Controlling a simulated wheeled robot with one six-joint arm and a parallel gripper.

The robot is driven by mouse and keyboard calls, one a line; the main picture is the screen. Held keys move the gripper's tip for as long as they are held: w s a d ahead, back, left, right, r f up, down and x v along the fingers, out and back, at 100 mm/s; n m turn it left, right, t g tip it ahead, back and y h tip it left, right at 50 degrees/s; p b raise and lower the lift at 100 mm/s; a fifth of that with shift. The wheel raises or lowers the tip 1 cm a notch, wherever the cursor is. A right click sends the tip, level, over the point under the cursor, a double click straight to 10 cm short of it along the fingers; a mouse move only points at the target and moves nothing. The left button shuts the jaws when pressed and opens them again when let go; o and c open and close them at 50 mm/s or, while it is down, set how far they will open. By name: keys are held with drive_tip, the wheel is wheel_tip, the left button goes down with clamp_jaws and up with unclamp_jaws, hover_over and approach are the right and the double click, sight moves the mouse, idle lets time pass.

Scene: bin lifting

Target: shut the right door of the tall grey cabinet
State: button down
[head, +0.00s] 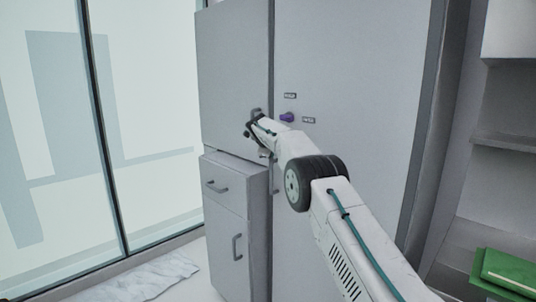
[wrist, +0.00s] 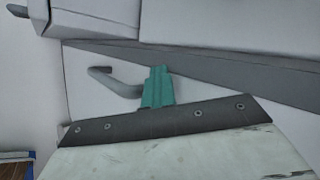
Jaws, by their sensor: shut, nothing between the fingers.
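The tall grey cabinet (head: 235,75) stands in the middle of the head view. Its broad right door (head: 365,80) is right of a dark vertical seam; I cannot tell whether it is fully shut. My gripper (head: 254,132) is at that seam, beside a small grey handle, and partly hides this area. In the wrist view my gripper's teal fingers (wrist: 156,86) are together and empty. A bent grey handle (wrist: 115,82) is close beside them on a pale panel; contact is unclear. A dark diagonal strip (wrist: 200,70) runs behind the fingers.
A drawer (head: 222,185) and a lower door (head: 230,245) are at the cabinet's lower left. A purple knob-like thing (head: 287,117) shows beside my gripper. Glass panels (head: 150,90) stand at left. A shelf (head: 510,142) and green box (head: 505,270) are at right.

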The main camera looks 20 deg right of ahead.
drive_tip(key=s+a+r, duration=0.5)
drive_tip(key=a+r, duration=0.2)
drive_tip(key=a, duration=0.3)
drive_tip(key=s+f+n+g+y, duration=0.1)
drive_tip(key=s+f+n+g, duration=0.3)
drive_tip(key=s+f+n, duration=0.55)
drive_tip(key=s+r+n+g+y, duration=0.1)
drive_tip(key=s+n, duration=0.6)
drive_tip(key=s, duration=2.4)
drive_tip(key=s+r+n+g+y, duration=0.1)
drive_tip(key=s+n, duration=0.7)
drive_tip(key=s, duration=2.3)
drive_tip(key=shift+s+r+y, duration=0.15)
drive_tip(key=shift+r+y, duration=0.55)
drive_tip(key=shift+y, duration=0.5)
